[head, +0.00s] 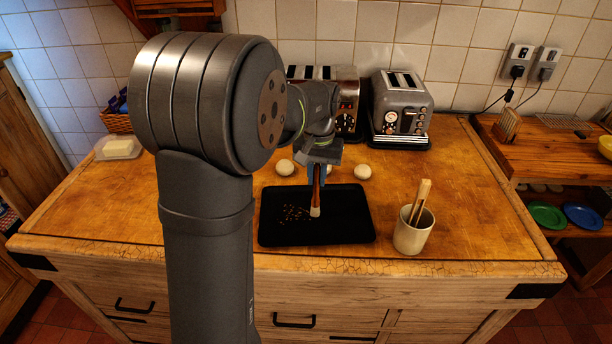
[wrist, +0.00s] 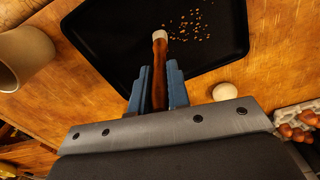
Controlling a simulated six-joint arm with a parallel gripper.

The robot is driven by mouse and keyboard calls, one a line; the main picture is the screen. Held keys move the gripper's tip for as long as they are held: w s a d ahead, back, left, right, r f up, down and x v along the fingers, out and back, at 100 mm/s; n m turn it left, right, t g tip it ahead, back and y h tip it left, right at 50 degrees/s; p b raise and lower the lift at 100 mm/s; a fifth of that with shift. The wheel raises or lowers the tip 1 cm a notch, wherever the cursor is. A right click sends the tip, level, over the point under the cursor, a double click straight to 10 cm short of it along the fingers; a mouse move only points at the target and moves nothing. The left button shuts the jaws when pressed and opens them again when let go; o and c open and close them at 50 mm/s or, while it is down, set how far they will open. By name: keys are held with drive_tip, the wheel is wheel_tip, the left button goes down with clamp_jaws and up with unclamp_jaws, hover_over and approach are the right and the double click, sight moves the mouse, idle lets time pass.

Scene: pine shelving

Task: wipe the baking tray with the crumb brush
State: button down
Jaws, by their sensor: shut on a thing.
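The black baking tray (head: 345,232) lies flat on the wooden worktop, and it also shows in the wrist view (wrist: 110,40). Several tan crumbs (head: 293,213) lie on its left half; in the wrist view the crumbs (wrist: 193,24) are beyond the brush tip. My gripper (head: 316,172) is shut on the crumb brush (head: 316,199), which has a brown handle and a pale tip. The brush points down over the tray, right of the crumbs. In the wrist view the brush (wrist: 159,70) sits between the blue fingers (wrist: 158,90). Whether its tip touches the tray I cannot tell.
A beige cup (head: 412,235) with wooden utensils stands right of the tray. Toasters (head: 401,105) stand at the back wall. The worktop's right side is clear.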

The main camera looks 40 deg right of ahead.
drive_tip(key=shift+d, duration=0.35)
drive_tip(key=shift+w+a, duration=3.6)
drive_tip(key=shift+w, duration=0.7)
drive_tip(key=shift+s+d+r, duration=0.25)
drive_tip(key=shift+s+d, duration=1.6)
drive_tip(key=shift+d, duration=0.25)
drive_tip(key=shift+s+d+r, duration=0.2)
drive_tip(key=shift+s+d, duration=1.6)
drive_tip(key=shift+d, duration=0.3)
drive_tip(key=shift+f, duration=0.15)
wheel_tip(320, 180, up, 7)
drive_tip(key=shift+f, duration=0.15)
